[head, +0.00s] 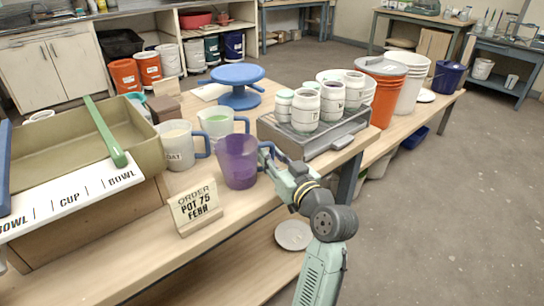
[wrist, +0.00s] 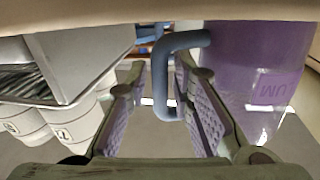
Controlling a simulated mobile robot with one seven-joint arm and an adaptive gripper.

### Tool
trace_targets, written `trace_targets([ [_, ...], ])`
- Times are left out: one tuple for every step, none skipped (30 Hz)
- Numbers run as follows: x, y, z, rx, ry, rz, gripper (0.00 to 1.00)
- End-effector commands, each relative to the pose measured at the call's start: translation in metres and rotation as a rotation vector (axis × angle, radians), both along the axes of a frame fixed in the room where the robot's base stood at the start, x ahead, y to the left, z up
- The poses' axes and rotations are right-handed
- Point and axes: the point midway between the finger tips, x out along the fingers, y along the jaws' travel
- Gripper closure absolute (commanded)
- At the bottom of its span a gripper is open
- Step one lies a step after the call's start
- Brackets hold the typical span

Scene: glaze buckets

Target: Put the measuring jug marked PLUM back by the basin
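The purple measuring jug (head: 238,165) stands upright on the near table, right of the other jugs. In the wrist view, the jug (wrist: 255,75) appears upside down, with the letters "UM" visible. Its blue handle (wrist: 160,80) lies between the fingers of my gripper (wrist: 162,112). The fingers are apart, with gaps on both sides of the handle. In the head view, my gripper (head: 274,168) is at the jug's right side, by the handle. The olive basin (head: 145,133) is at the left, on a box with a BOWL and CUP strip.
A white jug (head: 176,146) ending in "OAT" and a green jug (head: 218,122) stand between basin and purple jug. An order card (head: 196,207) stands in front. A blue turntable (head: 238,75) stands behind.

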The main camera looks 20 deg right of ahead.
Motion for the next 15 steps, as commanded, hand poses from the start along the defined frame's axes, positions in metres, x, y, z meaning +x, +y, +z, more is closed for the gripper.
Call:
trace_targets([
  [0.0,0.0,0.0001,0.0,0.0,0.0,0.73],
  [0.0,0.0,0.0001,0.0,0.0,0.0,0.71],
  [0.0,0.0,0.0001,0.0,0.0,0.0,0.7],
  [0.0,0.0,0.0001,0.0,0.0,0.0,0.7],
  [0.0,0.0,0.0001,0.0,0.0,0.0,0.7],
  [0.0,0.0,0.0001,0.0,0.0,0.0,0.7],
  [0.0,0.0,0.0001,0.0,0.0,0.0,0.7],
  [0.0,0.0,0.0001,0.0,0.0,0.0,0.7],
  [0.0,0.0,0.0001,0.0,0.0,0.0,0.7],
  [0.0,0.0001,0.0003,0.0,0.0,0.0,0.7],
  [0.0,0.0,0.0009,0.0,0.0,0.0,0.7],
  [0.0,0.0,0.0025,0.0,0.0,0.0,0.7],
  [0.0,0.0001,0.0043,0.0,0.0,0.0,0.7],
  [0.0,0.0,0.0067,0.0,0.0,0.0,0.7],
  [-0.0053,-0.0015,0.0023,0.0,-0.001,-0.001,0.7],
])
